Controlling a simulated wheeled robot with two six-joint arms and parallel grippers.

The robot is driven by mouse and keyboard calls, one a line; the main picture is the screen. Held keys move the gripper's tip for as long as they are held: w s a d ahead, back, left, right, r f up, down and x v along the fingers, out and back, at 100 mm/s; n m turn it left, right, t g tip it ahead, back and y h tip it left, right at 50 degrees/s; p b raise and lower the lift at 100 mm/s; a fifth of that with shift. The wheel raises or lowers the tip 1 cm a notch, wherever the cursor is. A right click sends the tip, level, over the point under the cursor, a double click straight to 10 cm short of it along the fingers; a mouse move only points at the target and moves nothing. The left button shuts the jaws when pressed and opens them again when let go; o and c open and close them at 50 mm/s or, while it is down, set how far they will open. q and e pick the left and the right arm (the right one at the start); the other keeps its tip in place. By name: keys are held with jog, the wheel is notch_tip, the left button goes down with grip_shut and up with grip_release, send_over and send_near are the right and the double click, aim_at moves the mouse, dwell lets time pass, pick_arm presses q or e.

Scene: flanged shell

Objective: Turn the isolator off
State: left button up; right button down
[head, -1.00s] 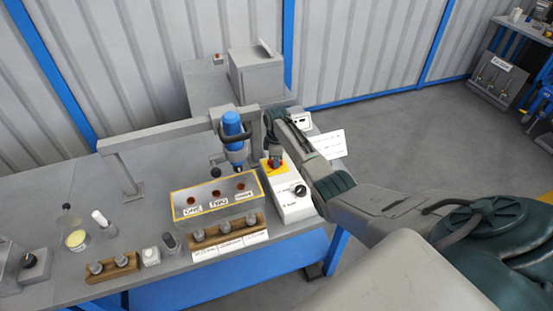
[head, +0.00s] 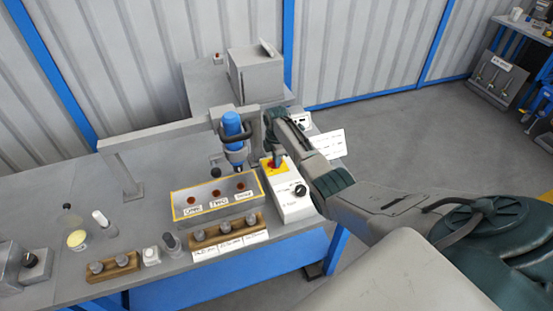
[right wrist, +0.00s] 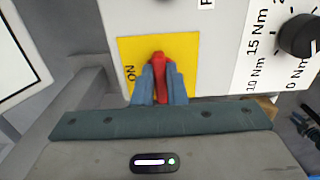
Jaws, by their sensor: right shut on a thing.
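The isolator is a red rotary handle (right wrist: 158,63) on a yellow plate (right wrist: 190,50), set in the top of a white control box (head: 293,206). An "ON" label shows on the plate, left of the handle in the right wrist view. My right gripper (right wrist: 160,85) is shut on the red handle, one finger on each side of it. In the head view my right gripper (head: 276,164) reaches down onto the yellow plate from above and hides part of the handle. My left gripper is not in view.
A black torque knob (right wrist: 300,36) with an Nm scale is on the same box. A blue tool (head: 232,128) hangs just left of my right gripper, under a grey frame (head: 165,132). A yellow-rimmed tray (head: 185,190) and wooden holders (head: 230,233) stand left of the box.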

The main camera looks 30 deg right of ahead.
jog(key=shift+w+r, duration=0.1)
jog(key=shift+r, duration=0.05)
jog(key=c, duration=1.5)
grip_release()
jog(key=shift+o, duration=0.2)
notch_tip(320, 180, up, 11)
jog(key=b, duration=0.2)
jog(key=shift+b, duration=0.3)
jog(key=shift+f, duration=0.25)
